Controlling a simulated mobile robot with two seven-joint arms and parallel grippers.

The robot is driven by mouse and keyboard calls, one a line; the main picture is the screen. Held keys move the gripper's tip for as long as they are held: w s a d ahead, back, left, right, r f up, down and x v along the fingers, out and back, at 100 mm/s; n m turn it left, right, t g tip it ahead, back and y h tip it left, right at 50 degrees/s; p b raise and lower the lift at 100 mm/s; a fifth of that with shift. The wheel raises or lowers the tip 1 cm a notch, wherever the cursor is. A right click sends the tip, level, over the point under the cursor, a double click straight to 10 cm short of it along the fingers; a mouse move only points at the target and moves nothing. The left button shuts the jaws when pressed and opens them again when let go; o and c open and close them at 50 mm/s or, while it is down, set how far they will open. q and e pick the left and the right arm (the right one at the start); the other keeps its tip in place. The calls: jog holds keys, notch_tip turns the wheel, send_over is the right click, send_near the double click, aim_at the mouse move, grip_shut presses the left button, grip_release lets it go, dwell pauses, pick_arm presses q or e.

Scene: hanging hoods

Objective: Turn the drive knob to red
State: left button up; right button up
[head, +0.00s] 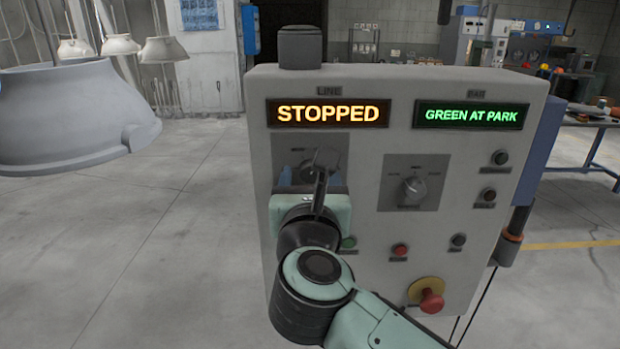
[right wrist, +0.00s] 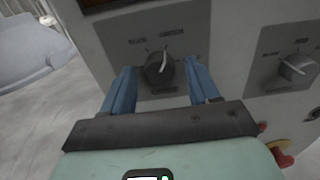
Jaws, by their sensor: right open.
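A grey control panel (head: 385,250) stands in front of me. The left knob (right wrist: 160,68) has a pale pointer aimed up and slightly right in the right wrist view. My right gripper (head: 310,177) is open in front of it, with one blue finger on each side and gaps visible; it mostly hides this knob in the head view. The right knob (head: 412,188) is clear of the gripper. My left gripper is not in view.
Displays read STOPPED (head: 328,113) and GREEN AT PARK (head: 471,115). A red mushroom button (head: 431,301) juts out below, with several small buttons above it. A large grey hood (head: 70,115) hangs at the left. The floor left of the panel is clear.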

jog(key=c, duration=1)
jog(key=shift+c, duration=0.2)
